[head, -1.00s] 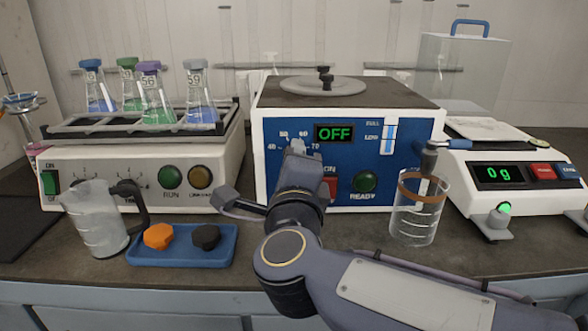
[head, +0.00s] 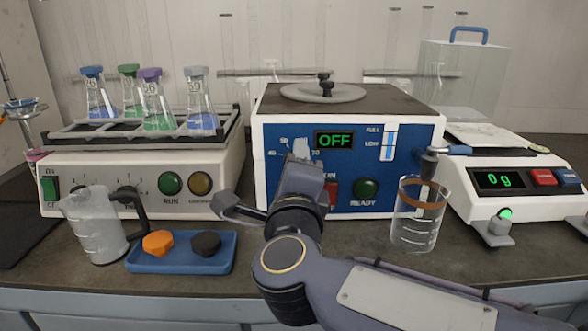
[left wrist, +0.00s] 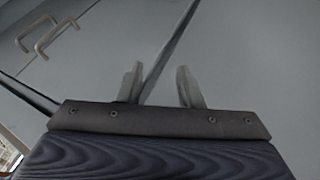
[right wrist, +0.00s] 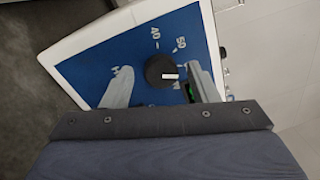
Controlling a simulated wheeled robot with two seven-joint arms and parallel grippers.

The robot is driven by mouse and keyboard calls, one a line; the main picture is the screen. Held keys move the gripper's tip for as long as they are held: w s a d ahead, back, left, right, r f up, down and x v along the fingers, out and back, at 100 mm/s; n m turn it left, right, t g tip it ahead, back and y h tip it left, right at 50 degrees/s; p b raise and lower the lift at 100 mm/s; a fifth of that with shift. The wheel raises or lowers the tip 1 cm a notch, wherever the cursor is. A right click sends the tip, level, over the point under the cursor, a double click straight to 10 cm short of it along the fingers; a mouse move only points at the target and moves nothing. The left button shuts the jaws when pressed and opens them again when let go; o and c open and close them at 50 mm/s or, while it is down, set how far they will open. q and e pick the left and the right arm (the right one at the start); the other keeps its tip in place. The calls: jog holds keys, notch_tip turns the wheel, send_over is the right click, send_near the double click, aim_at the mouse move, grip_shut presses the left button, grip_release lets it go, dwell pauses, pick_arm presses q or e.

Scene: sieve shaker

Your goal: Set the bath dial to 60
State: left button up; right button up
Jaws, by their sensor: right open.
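The bath is a white box with a blue front (head: 400,180); its display (head: 334,139) reads OFF. In the head view my right gripper (head: 301,150) is in front of the dial and hides it. In the right wrist view the black dial (right wrist: 160,70) sits between the two fingers of my open right gripper (right wrist: 163,86), and no grip on it shows. Its white mark points right, toward the right finger. The 40 and 50 labels show there; 60 is hidden. My left gripper (left wrist: 160,86) is open and empty in the left wrist view, before grey cabinet fronts.
A glass beaker (head: 415,230) stands before the bath's right side, near a balance (head: 500,205). A shaker (head: 110,180) with several flasks stands left. A jug (head: 95,235) and a blue tray (head: 180,262) with two knobs stand at the front left.

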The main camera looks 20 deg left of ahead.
jog(key=p+v, duration=0.1)
jog(key=v, duration=0.6)
jog(key=shift+s+d, duration=0.15)
jog(key=shift+s, duration=0.2)
